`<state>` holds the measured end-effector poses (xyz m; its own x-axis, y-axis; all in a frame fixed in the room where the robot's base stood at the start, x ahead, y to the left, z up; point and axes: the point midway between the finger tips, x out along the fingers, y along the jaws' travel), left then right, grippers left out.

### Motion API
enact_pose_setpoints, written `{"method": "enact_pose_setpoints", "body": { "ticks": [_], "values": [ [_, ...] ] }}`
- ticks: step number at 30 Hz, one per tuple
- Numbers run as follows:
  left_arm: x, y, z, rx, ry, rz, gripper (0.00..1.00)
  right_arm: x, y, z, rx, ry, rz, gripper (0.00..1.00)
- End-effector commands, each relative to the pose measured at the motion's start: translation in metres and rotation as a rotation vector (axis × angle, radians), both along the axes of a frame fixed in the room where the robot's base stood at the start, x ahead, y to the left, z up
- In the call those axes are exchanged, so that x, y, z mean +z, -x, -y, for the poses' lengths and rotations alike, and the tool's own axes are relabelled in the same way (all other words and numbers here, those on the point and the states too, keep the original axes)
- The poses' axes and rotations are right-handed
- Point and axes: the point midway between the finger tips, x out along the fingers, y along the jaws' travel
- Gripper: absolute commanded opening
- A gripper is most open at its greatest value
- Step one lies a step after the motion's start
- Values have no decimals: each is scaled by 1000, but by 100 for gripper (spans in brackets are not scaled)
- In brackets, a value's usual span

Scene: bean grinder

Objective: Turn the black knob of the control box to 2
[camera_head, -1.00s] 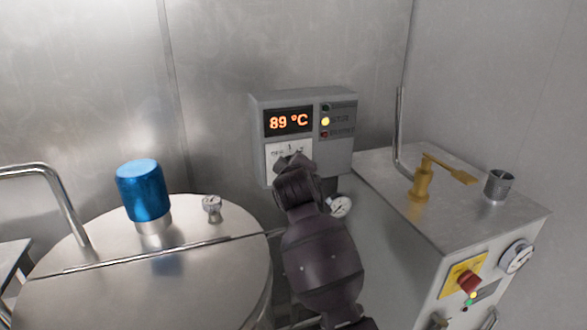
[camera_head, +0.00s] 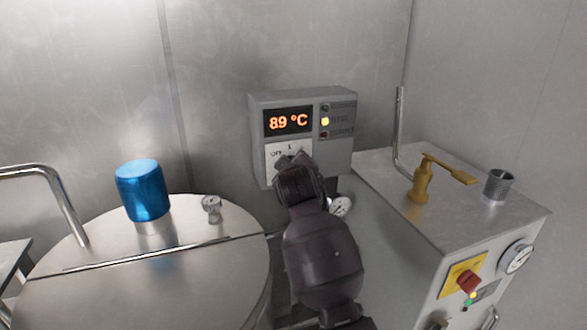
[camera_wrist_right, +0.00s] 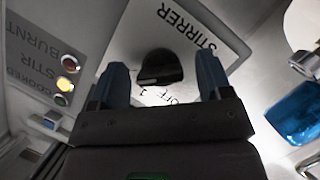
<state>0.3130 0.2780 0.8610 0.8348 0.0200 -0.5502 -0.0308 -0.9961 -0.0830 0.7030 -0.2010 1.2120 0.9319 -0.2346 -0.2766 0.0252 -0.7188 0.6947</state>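The grey control box (camera_head: 337,150) is on the back wall in the head view, its display reading 89 °C. Its white dial plate (camera_head: 275,151) shows "OFF" and "1"; my right gripper hides the lower part and the knob. In the right wrist view the black knob (camera_wrist_right: 160,66) sits on the plate marked "STIRRER", with "OFF" and "1" beside it. I cannot make out a "2" or the exact setting. My right gripper (camera_wrist_right: 161,78) is open, with one finger on each side of the knob and visible gaps. My left gripper is not in view.
A steel kettle lid (camera_head: 150,285) with a blue motor cap (camera_head: 144,190) stands at left. A steel cabinet (camera_head: 440,225) with a brass tap (camera_head: 421,181) stands at right. A round gauge (camera_head: 340,206) is just below the box. The yellow lamp (camera_head: 325,121) is lit.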

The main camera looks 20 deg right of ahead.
Motion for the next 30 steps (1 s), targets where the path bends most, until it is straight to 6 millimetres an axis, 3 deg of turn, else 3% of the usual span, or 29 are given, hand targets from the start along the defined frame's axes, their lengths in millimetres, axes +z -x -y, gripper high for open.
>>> {"method": "enact_pose_setpoints", "body": {
  "ticks": [8, 13, 30],
  "values": [
    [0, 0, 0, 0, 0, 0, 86, 1, 1, 0, 0, 1, 1, 72],
    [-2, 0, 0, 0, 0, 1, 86, 3, 11, -3, 2, 1, 3, 72],
    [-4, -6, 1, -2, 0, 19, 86, 27, 92, -23, 0, 1, 1, 72]
  ]
}}
